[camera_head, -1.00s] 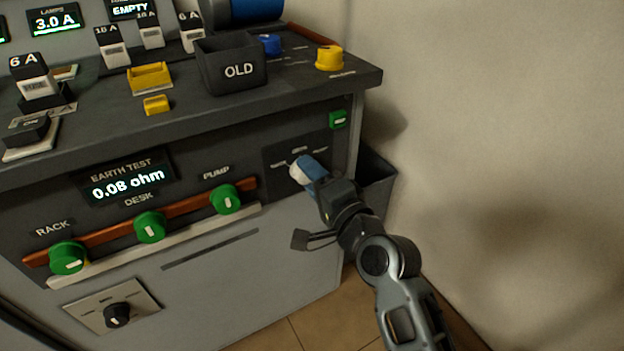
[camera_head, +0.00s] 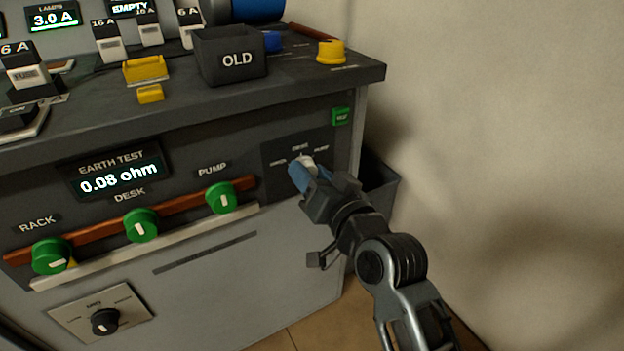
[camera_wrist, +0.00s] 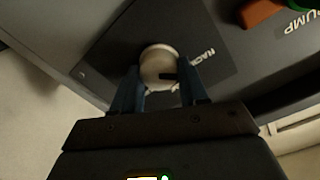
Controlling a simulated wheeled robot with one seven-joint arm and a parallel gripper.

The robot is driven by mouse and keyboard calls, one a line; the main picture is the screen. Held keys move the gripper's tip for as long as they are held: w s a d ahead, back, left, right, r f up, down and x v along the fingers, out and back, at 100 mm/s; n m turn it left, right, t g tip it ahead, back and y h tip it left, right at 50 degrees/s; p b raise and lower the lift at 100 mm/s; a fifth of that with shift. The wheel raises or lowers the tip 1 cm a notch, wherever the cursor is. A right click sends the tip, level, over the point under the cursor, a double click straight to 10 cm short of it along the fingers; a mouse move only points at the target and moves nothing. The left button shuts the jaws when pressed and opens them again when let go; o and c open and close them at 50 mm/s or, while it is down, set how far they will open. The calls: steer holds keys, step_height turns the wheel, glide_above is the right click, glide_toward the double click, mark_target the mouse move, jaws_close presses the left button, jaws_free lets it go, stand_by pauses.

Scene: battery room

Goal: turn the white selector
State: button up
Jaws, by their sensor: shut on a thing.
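The white selector (camera_head: 308,160) is a round knob on a dark plate at the right of the cabinet's front face. My gripper (camera_head: 302,172) is shut on it, with its blue fingers covering part of the knob in the head view. The wrist view shows the knob (camera_wrist: 157,62) between the two blue fingers (camera_wrist: 160,84), with a dark mark on its lower right face. Small labels stand above the knob; the middle one seems to read DESK and the right one PUMP. The fingers partly hide the knob, so its exact setting is hard to read.
Green RACK (camera_head: 51,256), DESK (camera_head: 141,225) and PUMP (camera_head: 221,197) knobs sit along a copper-coloured bar to the left. A small black selector (camera_head: 105,321) is at lower left. A dark bin (camera_head: 378,185) stands behind my wrist, beside the wall.

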steer(key=shift+f+n+b, duration=0.15)
steer(key=shift+n+b, duration=0.15)
steer(key=shift+n, duration=0.5)
steer(key=shift+s, duration=0.1)
steer(key=o, duration=1.1)
steer(key=shift+c, duration=0.2)
steer(key=p+v, duration=0.1)
steer(key=v, duration=0.6)
steer(key=shift+s+d, duration=0.2)
steer(key=shift+s, duration=0.1)
